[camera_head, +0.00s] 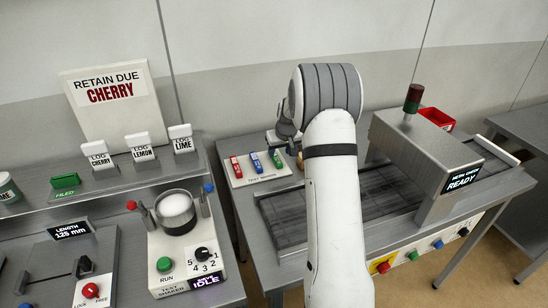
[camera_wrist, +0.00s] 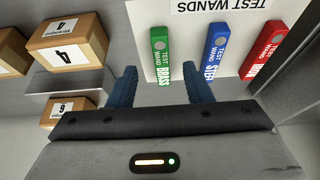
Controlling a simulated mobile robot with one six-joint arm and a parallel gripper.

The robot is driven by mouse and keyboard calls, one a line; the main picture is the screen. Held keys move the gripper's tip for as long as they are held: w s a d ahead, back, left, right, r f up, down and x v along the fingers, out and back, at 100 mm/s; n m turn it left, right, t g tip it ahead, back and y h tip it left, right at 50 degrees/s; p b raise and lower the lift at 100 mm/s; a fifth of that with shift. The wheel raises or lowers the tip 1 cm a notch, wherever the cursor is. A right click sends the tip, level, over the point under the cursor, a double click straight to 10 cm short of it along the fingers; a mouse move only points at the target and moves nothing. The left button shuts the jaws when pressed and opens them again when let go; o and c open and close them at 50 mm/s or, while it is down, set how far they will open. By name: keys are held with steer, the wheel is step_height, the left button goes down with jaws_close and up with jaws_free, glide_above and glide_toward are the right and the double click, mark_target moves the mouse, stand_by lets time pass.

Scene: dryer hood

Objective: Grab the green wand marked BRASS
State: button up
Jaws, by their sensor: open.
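The green wand marked BRASS (camera_wrist: 160,55) lies on a white board in the wrist view, at the left end of a row of wands. In the head view the green wand (camera_head: 276,158) shows at the right end of that row, partly beside my arm. My gripper (camera_wrist: 157,72) is open and empty. Its two blue fingers point toward the board, with the lower end of the green wand between and just beyond their tips in the picture. I cannot tell the height gap. In the head view my gripper is mostly hidden behind my arm.
The blue wand (camera_wrist: 215,52) and the red wand (camera_wrist: 265,48) lie beside the green one. The white wand board (camera_wrist: 187,60) is labelled TEST WANDS. Numbered cardboard boxes (camera_wrist: 67,45) stand at the left of the wrist view. A metal detector (camera_head: 425,160) stands right of my arm.

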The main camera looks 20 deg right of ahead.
mark_target(277, 158)
steer(key=p+x, duration=0.1)
steer(key=x, duration=0.1)
steer(key=p+x, duration=0.1)
steer(key=x, duration=0.1)
steer(key=shift+w+f, duration=0.15)
steer(key=shift+w, duration=0.4)
steer(key=shift+w+f, duration=0.2)
steer(key=shift+f, duration=0.3)
steer(key=shift+c, duration=0.4)
jaws_close()
